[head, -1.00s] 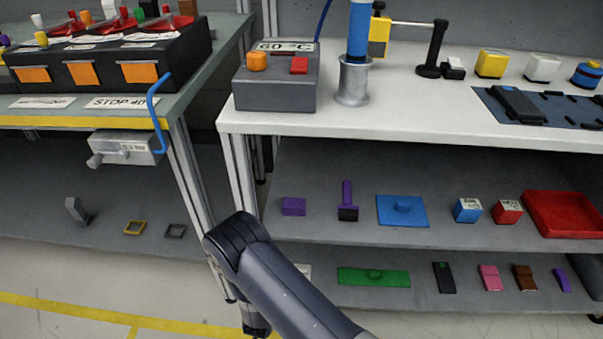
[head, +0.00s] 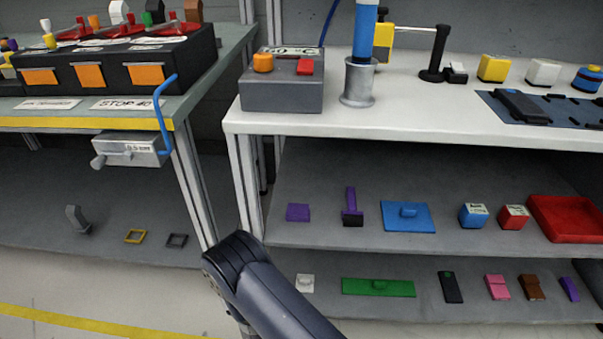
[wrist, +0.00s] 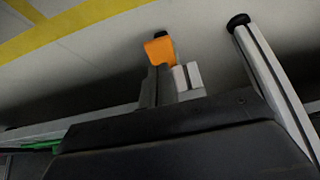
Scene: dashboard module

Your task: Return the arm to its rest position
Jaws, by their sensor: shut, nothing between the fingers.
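My arm (head: 270,295) shows at the bottom middle of the head view as a dark bent link, in front of the gap between the two benches. My gripper (wrist: 172,72) is in the wrist view only. Its fingers are together, low over a pale floor, and I see nothing held between them. An orange piece with a dark cap (wrist: 160,48) shows just beyond the fingertips; I cannot tell whether it is part of my gripper. The head view does not show the fingertips.
A white bench (head: 440,116) with a grey shelf (head: 360,230) of small parts stands right. A pale bench leg (wrist: 272,80) is close right of the gripper in the wrist view.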

